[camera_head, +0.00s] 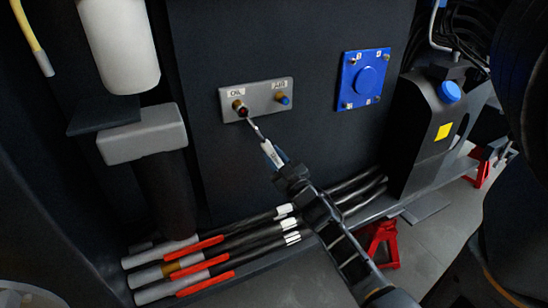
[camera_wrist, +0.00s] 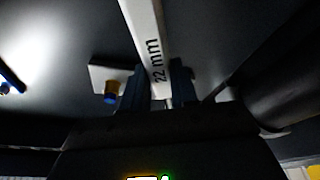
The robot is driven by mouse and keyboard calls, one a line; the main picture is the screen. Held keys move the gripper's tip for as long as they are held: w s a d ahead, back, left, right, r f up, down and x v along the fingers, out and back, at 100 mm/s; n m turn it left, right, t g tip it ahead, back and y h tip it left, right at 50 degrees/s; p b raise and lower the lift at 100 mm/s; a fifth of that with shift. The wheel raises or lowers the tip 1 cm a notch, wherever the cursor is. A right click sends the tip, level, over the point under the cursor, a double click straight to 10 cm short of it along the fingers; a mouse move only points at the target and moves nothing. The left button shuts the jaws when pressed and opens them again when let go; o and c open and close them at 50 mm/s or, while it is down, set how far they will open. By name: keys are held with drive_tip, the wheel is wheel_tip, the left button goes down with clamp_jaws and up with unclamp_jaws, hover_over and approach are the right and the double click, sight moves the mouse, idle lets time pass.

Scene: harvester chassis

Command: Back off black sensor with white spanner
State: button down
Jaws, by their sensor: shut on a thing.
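My gripper (camera_head: 281,166) is shut on the white spanner (camera_head: 267,146), which is marked 22 mm in the wrist view (camera_wrist: 151,45). The spanner points up and left, its far end at or just below the left sensor (camera_head: 241,108) on a grey plate (camera_head: 262,101). This sensor has a brass-coloured part and a dark, reddish-looking end, and its label reads like CNL; I take it as the black sensor. I cannot tell whether the spanner's jaw is around it or only beside it. The spanner's far end is outside the wrist view.
A brass sensor with a blue end (camera_head: 283,98) sits right on the same plate. A blue square flange (camera_head: 364,80) is further right. A black tank (camera_head: 432,125) with a blue cap stands at right.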

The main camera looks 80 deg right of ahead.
drive_tip(key=s+a+b, duration=0.1)
drive_tip(key=s+a, duration=0.5)
drive_tip(key=a, duration=0.1)
drive_tip(key=shift+s+a, duration=0.3)
drive_tip(key=shift+a, duration=0.1)
idle(0.5)
idle(1.2)
